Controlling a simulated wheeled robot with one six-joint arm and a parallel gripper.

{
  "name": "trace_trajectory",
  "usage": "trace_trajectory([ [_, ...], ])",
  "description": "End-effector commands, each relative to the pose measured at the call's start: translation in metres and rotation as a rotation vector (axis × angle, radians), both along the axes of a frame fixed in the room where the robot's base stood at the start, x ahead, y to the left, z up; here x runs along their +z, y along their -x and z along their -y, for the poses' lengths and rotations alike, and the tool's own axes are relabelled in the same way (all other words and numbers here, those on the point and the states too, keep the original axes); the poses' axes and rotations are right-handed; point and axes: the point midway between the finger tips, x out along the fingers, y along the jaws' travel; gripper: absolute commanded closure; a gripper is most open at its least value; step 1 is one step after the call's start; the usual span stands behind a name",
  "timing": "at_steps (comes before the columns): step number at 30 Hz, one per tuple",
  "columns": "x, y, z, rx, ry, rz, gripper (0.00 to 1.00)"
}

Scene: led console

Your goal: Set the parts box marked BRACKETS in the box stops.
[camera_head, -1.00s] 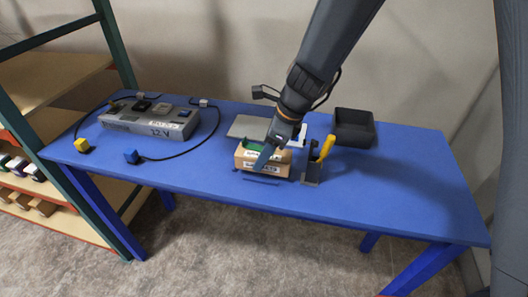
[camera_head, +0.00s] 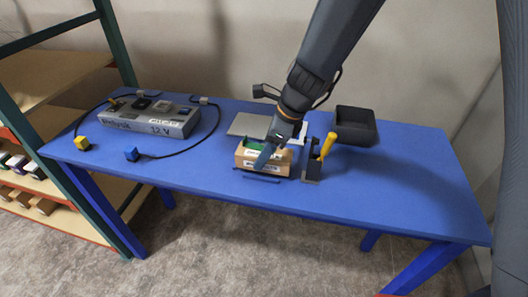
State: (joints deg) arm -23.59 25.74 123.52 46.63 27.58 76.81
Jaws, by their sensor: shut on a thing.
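A tan parts box (camera_head: 276,166) with a white label on its front and something green inside stands near the front edge of the blue table. The label is too small and partly covered to read surely. My gripper (camera_head: 264,156) comes down over the box and is shut on it, with one finger across its front wall. Thin dark strips, apparently the box stops (camera_head: 262,179), lie on the table at the box's front edge. The gripper and arm hide part of the box. Whether the box touches the table is hard to tell.
A dark holder with a yellow-handled tool (camera_head: 328,144) stands close right of the box. A black bin (camera_head: 355,127) is behind it. A light grey plate (camera_head: 248,126) lies behind the box. A grey 12 V console (camera_head: 150,118) with cables stands left. The table's right part is clear.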

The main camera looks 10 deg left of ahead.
Motion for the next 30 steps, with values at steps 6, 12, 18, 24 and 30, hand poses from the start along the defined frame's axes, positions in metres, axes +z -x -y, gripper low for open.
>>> trace_trajectory([
  [6, -0.003, 0.0, 0.0, 0.0, 0.0, 0.0, 0.83],
  [12, -0.005, 0.0, 0.0, 0.0, 0.0, 0.0, 0.83],
  [18, -0.007, 0.0, 0.0, -0.001, 0.0, 0.0, 0.83],
  [24, -0.009, 0.0, 0.0, -0.001, 0.0, 0.0, 0.83],
  [30, -0.011, 0.0, 0.0, -0.001, 0.0, 0.0, 0.83],
])
